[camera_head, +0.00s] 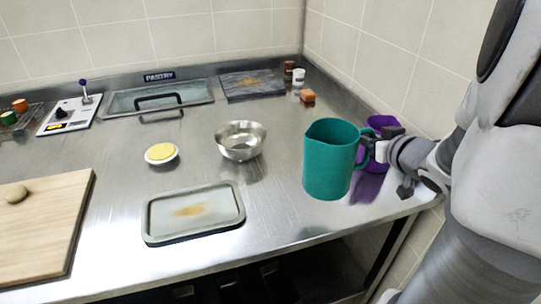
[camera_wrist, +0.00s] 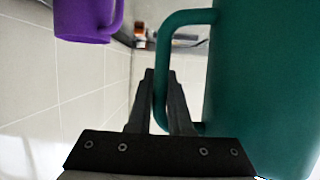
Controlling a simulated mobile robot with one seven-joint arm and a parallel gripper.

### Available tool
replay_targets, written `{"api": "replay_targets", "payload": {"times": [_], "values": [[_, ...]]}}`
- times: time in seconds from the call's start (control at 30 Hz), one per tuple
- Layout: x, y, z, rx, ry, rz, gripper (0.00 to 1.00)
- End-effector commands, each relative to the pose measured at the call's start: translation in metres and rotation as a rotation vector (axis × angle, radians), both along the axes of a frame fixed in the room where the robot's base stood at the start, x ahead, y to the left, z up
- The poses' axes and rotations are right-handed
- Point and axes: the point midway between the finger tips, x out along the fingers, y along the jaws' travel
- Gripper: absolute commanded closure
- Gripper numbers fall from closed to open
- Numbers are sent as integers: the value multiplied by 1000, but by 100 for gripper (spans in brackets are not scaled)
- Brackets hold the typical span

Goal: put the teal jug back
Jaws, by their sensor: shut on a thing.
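The teal jug (camera_head: 328,160) is at the right part of the steel counter in the head view, upright, with its handle toward my arm. My gripper (camera_head: 374,153) is shut on the jug's handle. In the wrist view the two fingers (camera_wrist: 162,90) close around the lower part of the handle, and the jug's body (camera_wrist: 262,90) fills the right side. I cannot tell whether the jug's base touches the counter.
A purple jug (camera_head: 380,124) stands just behind my gripper, and also shows in the wrist view (camera_wrist: 88,18). A metal bowl (camera_head: 240,141), a stained tray (camera_head: 193,213), a yellow-topped dish (camera_head: 161,154) and a cutting board (camera_head: 42,222) lie leftward. A stained dark board (camera_head: 251,84) labelled area lies behind.

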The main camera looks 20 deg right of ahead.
Motion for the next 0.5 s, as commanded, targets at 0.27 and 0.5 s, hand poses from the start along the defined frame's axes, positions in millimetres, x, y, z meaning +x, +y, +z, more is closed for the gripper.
{"api": "replay_targets", "payload": {"times": [0.27,0.5], "values": [[32,11,-24,2,-1,5,100],[83,28,-56,2,-1,3,100]]}}
